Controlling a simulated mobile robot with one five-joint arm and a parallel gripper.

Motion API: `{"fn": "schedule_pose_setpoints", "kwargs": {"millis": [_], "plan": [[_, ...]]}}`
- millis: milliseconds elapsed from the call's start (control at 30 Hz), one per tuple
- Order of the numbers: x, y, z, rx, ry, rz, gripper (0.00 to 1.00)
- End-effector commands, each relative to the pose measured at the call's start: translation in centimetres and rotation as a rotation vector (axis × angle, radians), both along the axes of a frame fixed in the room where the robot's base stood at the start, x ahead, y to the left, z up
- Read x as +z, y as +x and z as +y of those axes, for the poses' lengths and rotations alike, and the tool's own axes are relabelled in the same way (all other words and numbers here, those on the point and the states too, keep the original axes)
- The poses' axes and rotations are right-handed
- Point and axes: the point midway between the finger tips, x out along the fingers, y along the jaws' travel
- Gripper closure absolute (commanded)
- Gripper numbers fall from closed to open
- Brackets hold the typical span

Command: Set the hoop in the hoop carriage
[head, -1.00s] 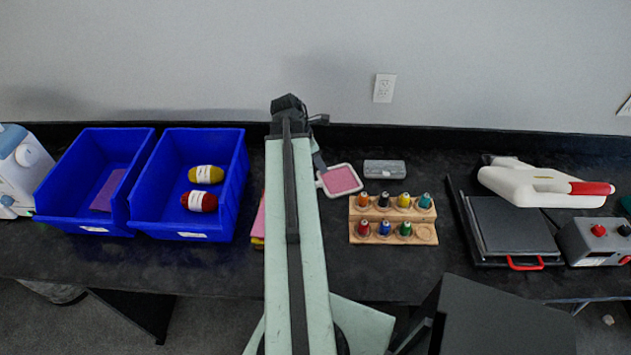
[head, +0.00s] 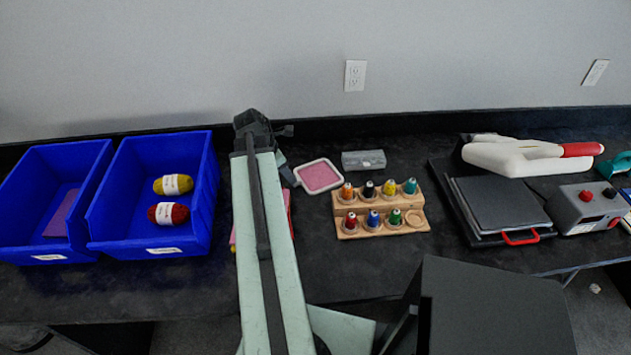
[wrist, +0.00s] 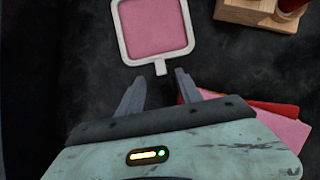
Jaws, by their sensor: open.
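The hoop is a white square frame with rounded corners around pink fabric (head: 319,176), lying flat on the dark counter right of my arm in the head view. In the wrist view the hoop (wrist: 153,28) is at the top, its short white tab pointing toward my gripper (wrist: 156,82). My gripper is open and empty. Its two fingers stand just short of the tab, one on either side of the tab's line. In the head view my arm hides most of the gripper. I cannot make out a hoop carriage in the current views.
A wooden rack (head: 378,211) of thread spools stands right of the hoop, a grey case (head: 363,160) behind it. Blue bins (head: 165,240), one with yarn, are on the left. Pink and red sheets (wrist: 270,125) lie beside the gripper. A flat press (head: 502,205) is on the right.

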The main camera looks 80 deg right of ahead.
Motion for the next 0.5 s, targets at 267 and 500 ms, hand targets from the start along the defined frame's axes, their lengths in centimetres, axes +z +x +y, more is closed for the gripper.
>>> {"fn": "schedule_pose_setpoints", "kwargs": {"millis": [267,500], "plan": [[-4.6,-1.0,-0.6,-0.001,0.000,0.000,0.58],[-4.2,-1.0,-0.7,-0.001,0.000,0.000,0.64]]}}
